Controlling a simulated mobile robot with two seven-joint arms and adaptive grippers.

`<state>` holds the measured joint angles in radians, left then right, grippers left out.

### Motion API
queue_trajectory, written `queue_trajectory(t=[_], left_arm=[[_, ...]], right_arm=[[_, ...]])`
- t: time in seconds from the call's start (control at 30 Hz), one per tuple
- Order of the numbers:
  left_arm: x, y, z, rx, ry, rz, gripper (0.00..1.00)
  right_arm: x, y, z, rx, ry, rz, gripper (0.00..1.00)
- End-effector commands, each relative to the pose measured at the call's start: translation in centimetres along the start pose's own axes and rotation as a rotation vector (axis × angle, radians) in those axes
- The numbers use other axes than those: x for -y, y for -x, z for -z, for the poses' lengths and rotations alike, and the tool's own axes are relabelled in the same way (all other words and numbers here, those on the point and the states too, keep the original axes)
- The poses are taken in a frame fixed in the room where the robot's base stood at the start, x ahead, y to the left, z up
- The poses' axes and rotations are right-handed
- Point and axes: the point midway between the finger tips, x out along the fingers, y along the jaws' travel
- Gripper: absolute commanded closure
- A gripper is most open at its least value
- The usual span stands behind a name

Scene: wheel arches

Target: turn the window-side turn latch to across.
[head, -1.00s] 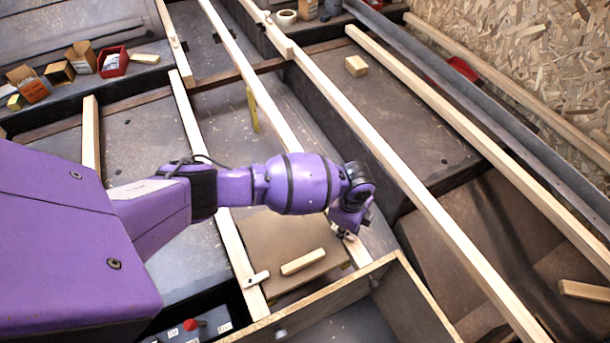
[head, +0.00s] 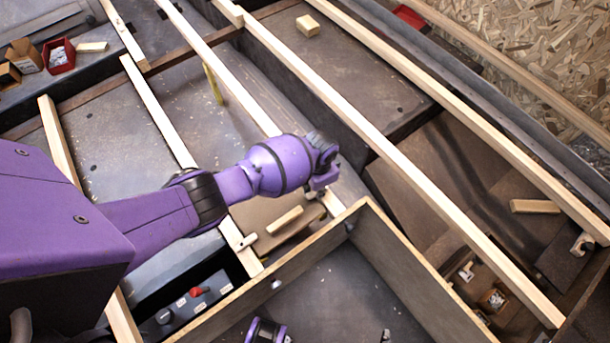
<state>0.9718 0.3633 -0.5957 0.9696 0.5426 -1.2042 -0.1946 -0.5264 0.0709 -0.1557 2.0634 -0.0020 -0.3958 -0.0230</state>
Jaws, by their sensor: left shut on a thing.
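A brown lid (head: 262,208) with a pale wooden bar handle (head: 285,220) lies between two pale battens. A small pale turn latch (head: 246,242) is on the batten at the lid's left side, its arm pointing toward the lid. My left gripper (head: 317,195) points down at the batten on the lid's right side. It is shut on the turn latch there, which is mostly hidden under the gripper and wrist, so its angle cannot be told. A purple part of my right arm (head: 265,331) shows at the bottom edge; the state of its gripper cannot be told.
An open wooden-walled box (head: 400,262) stands close in front of the left gripper. Long battens (head: 400,160) run across the floor. A dark panel with a red switch (head: 200,291) is below my left arm. Small boxes and a red bin (head: 60,56) sit at upper left.

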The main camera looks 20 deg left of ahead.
Motion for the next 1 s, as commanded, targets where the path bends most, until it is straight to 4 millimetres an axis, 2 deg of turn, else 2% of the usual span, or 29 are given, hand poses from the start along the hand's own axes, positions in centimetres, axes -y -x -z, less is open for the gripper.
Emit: queue_trajectory(t=[0.3, 0.87, 0.9, 1.0], left_arm=[[0.00, 0.26, 0.13, 0.001, 0.129, 0.002, 1.00], [-0.01, 0.20, 0.17, -0.001, 0.160, 0.002, 1.00], [-0.01, 0.21, 0.17, -0.001, 0.160, 0.002, 0.80], [-0.02, 0.20, 0.19, -0.001, 0.159, 0.002, 0.67]], right_arm=[[-0.22, 0.56, 0.23, 0.002, -0.001, -0.003, 0.47], [-0.33, 0.74, 0.21, 0.003, -0.001, -0.006, 0.47], [-0.34, 0.75, 0.28, 0.002, -0.001, -0.006, 0.47], [-0.34, 0.78, 0.47, -0.001, -0.001, -0.006, 0.47]])
